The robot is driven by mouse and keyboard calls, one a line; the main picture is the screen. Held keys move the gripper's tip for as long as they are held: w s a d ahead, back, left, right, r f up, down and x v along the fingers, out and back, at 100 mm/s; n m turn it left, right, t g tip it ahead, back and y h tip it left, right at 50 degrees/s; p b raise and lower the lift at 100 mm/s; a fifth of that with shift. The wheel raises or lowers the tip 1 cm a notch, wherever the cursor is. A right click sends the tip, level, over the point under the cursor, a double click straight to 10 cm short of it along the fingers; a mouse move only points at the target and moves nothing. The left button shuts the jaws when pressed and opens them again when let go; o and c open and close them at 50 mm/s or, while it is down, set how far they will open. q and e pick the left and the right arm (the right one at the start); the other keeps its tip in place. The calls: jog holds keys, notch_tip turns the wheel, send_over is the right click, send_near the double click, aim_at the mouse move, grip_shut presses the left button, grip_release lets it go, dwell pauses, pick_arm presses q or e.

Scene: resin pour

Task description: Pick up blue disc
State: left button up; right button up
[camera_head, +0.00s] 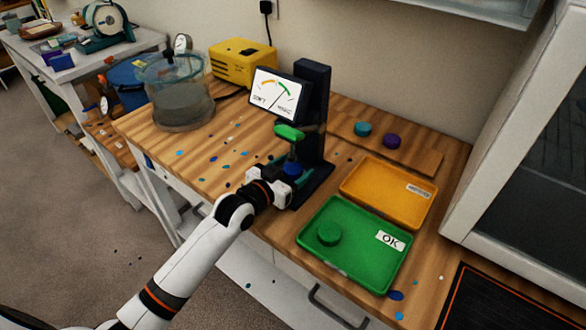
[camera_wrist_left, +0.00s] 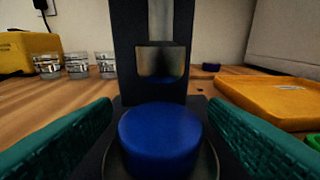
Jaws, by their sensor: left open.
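The blue disc (camera_head: 292,169) sits on the round plate of the dark press-like tester (camera_head: 312,110), under its plunger. In the left wrist view the blue disc (camera_wrist_left: 160,138) is large and centred. My left gripper (camera_head: 284,172) is at the tester, its teal fingers open on both sides of the blue disc. In the left wrist view a gap shows between the disc and each finger. The gripper hides part of the tester base in the head view. My right gripper is not in view.
A green tray (camera_head: 350,272) marked OK holds a green disc (camera_head: 329,235). An orange tray (camera_head: 385,205) lies behind it. A teal disc (camera_head: 363,129) and a purple disc (camera_head: 391,141) rest on a board at the back. A dial (camera_head: 278,93) stands beside the tester column.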

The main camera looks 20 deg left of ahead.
pick_arm(q)
jog(key=shift+w+d, duration=0.15)
jog(key=shift+w, duration=0.1)
jog(key=c, duration=1.1)
jog(key=shift+r, duration=0.55)
jog(key=shift+s+r, duration=0.15)
jog(key=shift+r, duration=0.1)
jog(key=f+b+v, duration=0.2)
jog(key=f+v, duration=0.1)
jog(key=v, duration=1.5)
jog(key=s+d+n+t+y, duration=0.1)
jog(key=s+d+n+y, duration=0.3)
jog(key=s+y, duration=0.1)
jog(key=shift+f+y, duration=0.25)
jog(key=shift+y, duration=0.05)
